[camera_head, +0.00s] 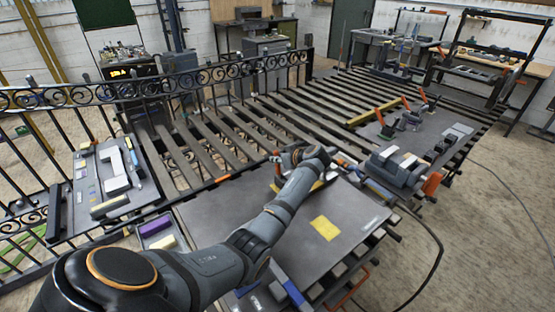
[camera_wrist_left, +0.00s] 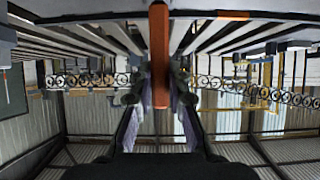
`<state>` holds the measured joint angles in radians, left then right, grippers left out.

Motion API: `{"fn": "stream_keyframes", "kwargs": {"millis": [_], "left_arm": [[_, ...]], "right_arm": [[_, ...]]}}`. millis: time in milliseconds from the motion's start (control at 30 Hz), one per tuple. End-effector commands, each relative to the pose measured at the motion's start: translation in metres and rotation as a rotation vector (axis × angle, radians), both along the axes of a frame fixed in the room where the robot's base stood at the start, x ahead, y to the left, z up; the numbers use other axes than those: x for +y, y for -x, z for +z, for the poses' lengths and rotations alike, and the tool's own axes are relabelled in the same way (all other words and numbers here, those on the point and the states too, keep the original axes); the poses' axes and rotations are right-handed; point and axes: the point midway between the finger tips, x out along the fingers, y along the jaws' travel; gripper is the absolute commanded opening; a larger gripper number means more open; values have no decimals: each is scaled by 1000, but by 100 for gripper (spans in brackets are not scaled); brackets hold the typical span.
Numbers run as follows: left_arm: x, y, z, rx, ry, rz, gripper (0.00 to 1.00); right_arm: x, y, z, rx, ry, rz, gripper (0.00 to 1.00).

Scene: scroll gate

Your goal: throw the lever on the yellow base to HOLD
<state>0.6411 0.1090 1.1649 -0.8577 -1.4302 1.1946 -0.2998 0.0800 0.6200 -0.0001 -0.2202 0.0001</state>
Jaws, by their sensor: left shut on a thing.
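My left arm reaches from the bottom left across a dark plate in the camera_head view. My left gripper (camera_head: 287,160) is over the plate's far edge. In the left wrist view, an orange-red lever handle (camera_wrist_left: 159,50) stands between the two fingers of my left gripper (camera_wrist_left: 158,100), which is shut on it. A bit of yellow base (camera_head: 318,185) shows beside my wrist; my arm hides most of it. I cannot read any HOLD mark or tell the lever's exact tilt. My right gripper is not in view.
A yellow square (camera_head: 325,228) lies on the bare dark plate (camera_head: 225,215). To the right are grey blocks (camera_head: 397,168) and other orange levers (camera_head: 380,117). A scroll-topped black fence (camera_head: 190,80) runs at the left and back. A side tray (camera_head: 108,205) holds small parts.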

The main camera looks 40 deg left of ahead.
Motion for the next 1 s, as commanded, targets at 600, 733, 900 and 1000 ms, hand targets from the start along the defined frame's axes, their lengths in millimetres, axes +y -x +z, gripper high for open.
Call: {"fn": "stream_keyframes", "kwargs": {"millis": [600,733,900,1000], "left_arm": [[-2,0,1,0,1,-1,40],[-19,4,11,-3,2,-2,40],[-53,15,34,-3,5,-2,40],[-72,20,46,-3,5,-2,40]], "right_arm": [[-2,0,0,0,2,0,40],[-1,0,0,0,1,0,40],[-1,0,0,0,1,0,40],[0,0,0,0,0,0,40]]}}
